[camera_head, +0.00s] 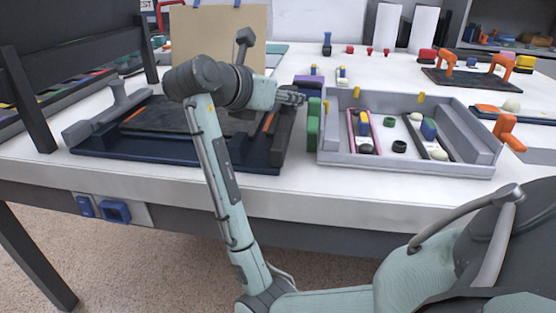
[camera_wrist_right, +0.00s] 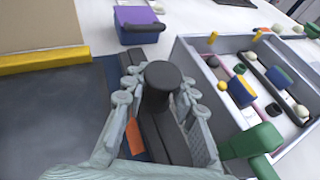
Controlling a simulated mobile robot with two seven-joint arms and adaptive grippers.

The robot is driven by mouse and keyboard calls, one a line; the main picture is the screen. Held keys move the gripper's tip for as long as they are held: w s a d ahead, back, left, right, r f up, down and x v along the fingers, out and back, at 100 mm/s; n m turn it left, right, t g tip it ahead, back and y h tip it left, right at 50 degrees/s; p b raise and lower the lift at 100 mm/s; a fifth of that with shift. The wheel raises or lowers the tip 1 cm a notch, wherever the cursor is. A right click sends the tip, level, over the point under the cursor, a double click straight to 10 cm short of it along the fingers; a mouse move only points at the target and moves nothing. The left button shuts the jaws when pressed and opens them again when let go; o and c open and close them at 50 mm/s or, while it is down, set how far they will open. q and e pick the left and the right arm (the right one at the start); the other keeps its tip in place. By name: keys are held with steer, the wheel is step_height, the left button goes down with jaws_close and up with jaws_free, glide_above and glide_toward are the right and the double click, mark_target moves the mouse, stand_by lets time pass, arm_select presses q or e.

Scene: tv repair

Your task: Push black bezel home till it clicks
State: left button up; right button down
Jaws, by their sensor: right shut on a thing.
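The black bezel shows as a dark bar (camera_head: 280,132) along the right end of a dark flat panel unit (camera_head: 180,118) on the white table. In the right wrist view the bar (camera_wrist_right: 172,148) carries an upright black knob (camera_wrist_right: 161,86). My right gripper (camera_head: 292,97) is over the bar, and its fingers (camera_wrist_right: 160,102) are shut around the knob. An orange strip (camera_wrist_right: 134,137) lies beside the bar. Whether the bar sits fully down is hidden by the gripper. My left gripper is not in view.
A grey tray (camera_head: 400,164) with small parts stands close to the right, with a green block (camera_head: 313,125) at its left wall. A purple box (camera_head: 307,83) is behind. A tan board (camera_head: 222,28) stands at the back. A dark stand (camera_head: 75,48) rises at left.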

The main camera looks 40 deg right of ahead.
steer(key=shift+w+a+r+p, duration=0.1)
steer(key=shift+w+a+p, duration=1.05)
steer(key=shift+w+p, duration=0.4)
steer(key=shift+s, duration=0.1)
steer(key=c, duration=1.3)
jaws_free()
steer(key=p+v, duration=0.4)
steer(key=p, duration=0.1)
steer(key=shift+a+r, duration=0.15)
steer(key=shift+r, duration=0.05)
steer(key=shift+p+v, duration=1.1)
steer(key=shift+v, duration=0.05)
steer(key=shift+s+a, duration=0.2)
steer(key=shift+a, duration=0.35)
